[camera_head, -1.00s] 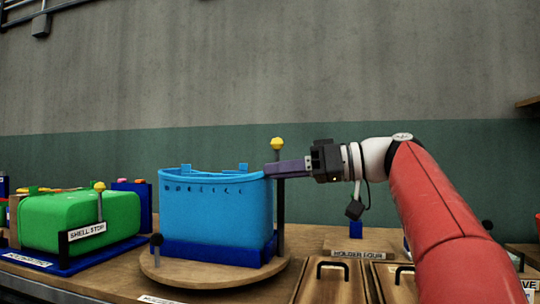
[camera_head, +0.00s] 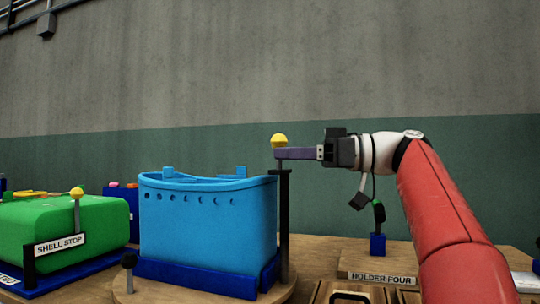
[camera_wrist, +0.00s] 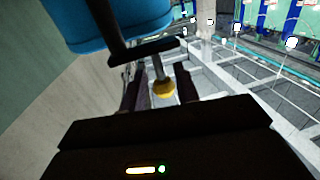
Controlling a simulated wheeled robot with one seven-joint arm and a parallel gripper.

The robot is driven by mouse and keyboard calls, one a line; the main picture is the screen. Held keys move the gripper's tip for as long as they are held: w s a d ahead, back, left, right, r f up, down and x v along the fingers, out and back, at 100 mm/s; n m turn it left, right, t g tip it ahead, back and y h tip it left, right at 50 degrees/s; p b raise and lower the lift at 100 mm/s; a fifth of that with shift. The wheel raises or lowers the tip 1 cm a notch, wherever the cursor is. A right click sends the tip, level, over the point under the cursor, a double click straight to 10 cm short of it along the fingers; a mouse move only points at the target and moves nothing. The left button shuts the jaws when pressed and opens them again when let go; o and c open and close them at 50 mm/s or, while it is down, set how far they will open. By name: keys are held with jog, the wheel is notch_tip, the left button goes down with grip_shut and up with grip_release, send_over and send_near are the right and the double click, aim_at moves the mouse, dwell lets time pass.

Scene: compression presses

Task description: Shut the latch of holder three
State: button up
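A blue bucket-shaped shell (camera_head: 208,222) sits in a dark blue holder (camera_head: 195,277) on a round wooden base (camera_head: 125,294). No label for this holder is readable. At its right side a dark upright post (camera_head: 284,230) carries the latch rod with a yellow knob (camera_head: 279,141). My gripper (camera_head: 280,154) reaches in from the right, fingertips just below the knob's level. I cannot tell whether either finger touches the rod.
A green shell (camera_head: 70,225) with a "SHELL STOP" sign (camera_head: 60,244) stands at left. A "HOLDER FOUR" plate (camera_head: 382,278) with a small dark blue block (camera_head: 377,244) is at right, near wooden trays (camera_head: 330,290). A short black-knobbed post (camera_head: 129,262) stands at the bucket's front left.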

jog(key=shift+x, duration=2.1)
